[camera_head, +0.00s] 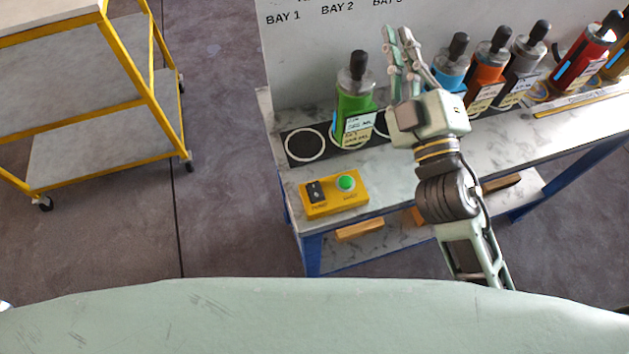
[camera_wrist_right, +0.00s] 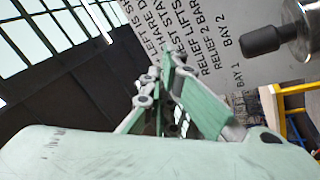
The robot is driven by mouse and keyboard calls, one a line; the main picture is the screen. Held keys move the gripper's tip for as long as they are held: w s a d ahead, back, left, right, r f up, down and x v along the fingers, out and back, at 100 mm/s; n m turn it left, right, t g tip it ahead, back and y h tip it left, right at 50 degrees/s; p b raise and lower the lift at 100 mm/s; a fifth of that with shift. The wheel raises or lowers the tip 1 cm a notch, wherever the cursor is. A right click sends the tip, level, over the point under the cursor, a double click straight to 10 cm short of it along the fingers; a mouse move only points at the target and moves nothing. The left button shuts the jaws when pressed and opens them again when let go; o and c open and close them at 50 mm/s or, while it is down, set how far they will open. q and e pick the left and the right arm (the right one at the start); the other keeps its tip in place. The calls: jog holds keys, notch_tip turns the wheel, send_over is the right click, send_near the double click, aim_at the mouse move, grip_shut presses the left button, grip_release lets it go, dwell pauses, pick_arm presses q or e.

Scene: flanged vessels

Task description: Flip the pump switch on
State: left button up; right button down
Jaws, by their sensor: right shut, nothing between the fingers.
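A yellow control box (camera_head: 335,205) sits at the front left corner of the bench. It carries a black switch (camera_head: 315,191) on its left and a round green button (camera_head: 346,183) on its right. The lettering under them is too small to read surely, and I cannot tell the switch's position. My right gripper (camera_head: 397,32) is behind the box and to its right, between the green and blue vessels in the picture, pointing at the back panel. Its fingers are close together and empty, also in the right wrist view (camera_wrist_right: 167,68). My left gripper is not in view.
A green vessel (camera_head: 352,105) stands behind the box, beside an empty ringed place (camera_head: 305,145). Blue (camera_head: 451,76), orange (camera_head: 488,73) and other vessels line the bench to the right. The lettered back panel (camera_head: 320,60) rises behind. A yellow-framed cart (camera_head: 92,140) stands left.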

jog(key=s+a+r+n+g+y, duration=0.25)
jog(key=a+r+n+y, duration=0.25)
jog(key=a+n+y, duration=0.3)
jog(key=n+g+h, duration=0.3)
jog(key=n+g, duration=1.4)
jog(key=n, duration=0.6)
send_over(315, 191)
jog(key=w, duration=0.1)
notch_tip(315, 191, down, 19)
jog(key=shift+w+d+f+t, duration=0.15)
jog(key=shift+w+f+t, duration=0.05)
jog(key=shift+t, duration=0.05)
jog(key=f+b, duration=0.1)
jog(key=f, duration=0.1)
jog(key=f+b, duration=0.2)
jog(key=f, duration=0.1)
jog(key=w+f+b, duration=0.1)
jog(key=f+b, duration=0.1)
jog(key=shift+a+f, duration=0.2)
jog(key=shift+f, duration=0.15)
jog(key=shift+w+f+b, duration=0.15)
jog(key=shift+f+b, duration=0.35)
jog(key=shift+b, duration=0.2)
